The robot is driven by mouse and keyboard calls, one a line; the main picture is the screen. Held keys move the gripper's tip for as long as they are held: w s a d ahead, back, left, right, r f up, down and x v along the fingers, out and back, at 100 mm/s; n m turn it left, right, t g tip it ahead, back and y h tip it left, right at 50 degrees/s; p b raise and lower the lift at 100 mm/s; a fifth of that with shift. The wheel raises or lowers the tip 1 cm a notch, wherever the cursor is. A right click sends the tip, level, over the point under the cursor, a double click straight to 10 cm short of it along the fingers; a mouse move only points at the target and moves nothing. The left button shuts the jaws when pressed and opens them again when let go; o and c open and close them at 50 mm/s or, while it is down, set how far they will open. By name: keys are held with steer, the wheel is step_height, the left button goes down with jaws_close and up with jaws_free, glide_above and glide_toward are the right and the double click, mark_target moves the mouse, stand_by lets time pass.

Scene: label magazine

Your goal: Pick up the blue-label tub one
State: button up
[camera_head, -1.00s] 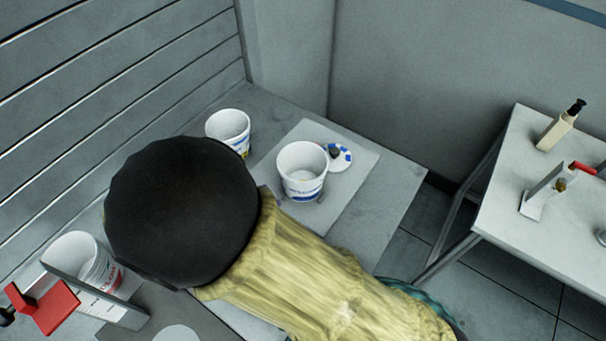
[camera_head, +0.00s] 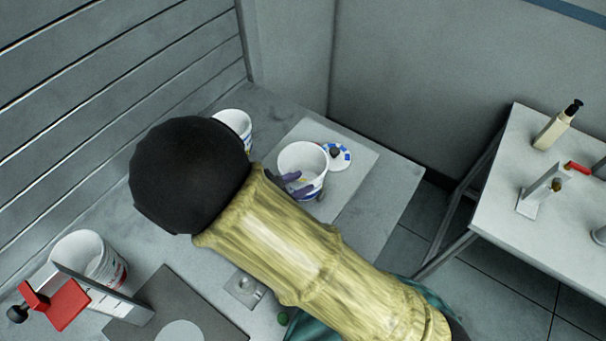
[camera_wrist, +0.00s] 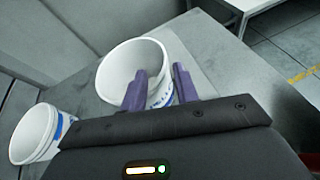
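A white tub (camera_head: 303,158) with blue marking low on its outside stands upright and open on a pale mat (camera_head: 352,190). It also shows in the wrist view (camera_wrist: 118,70), with blue print beside my fingers. My gripper (camera_wrist: 160,68) has its two purple fingers spread apart. In the wrist view the left finger overlaps the tub's mouth and the right finger lies by its right side. In the head view the fingers (camera_head: 299,182) overlap the tub's near side. I cannot tell whether they touch it. My arm hides part of the bench.
Another white tub (camera_head: 237,121) stands to the left, with blue marking in the wrist view (camera_wrist: 35,132). A blue-and-white lid (camera_head: 341,158) lies behind the first tub. A red-marked tub (camera_head: 88,255) stands near a red clamp (camera_head: 62,303). A side table (camera_head: 530,240) is at right.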

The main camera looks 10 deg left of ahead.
mark_target(324, 174)
steer(key=x, duration=0.2)
steer(key=p+x, duration=0.1)
steer(key=x, duration=0.1)
steer(key=shift+d+r+p, duration=0.1)
steer(key=shift+d+p, duration=0.2)
steer(key=shift+d, duration=0.2)
steer(key=shift+w+d+f, duration=0.1)
steer(key=shift+w+f, duration=0.1)
jaws_close()
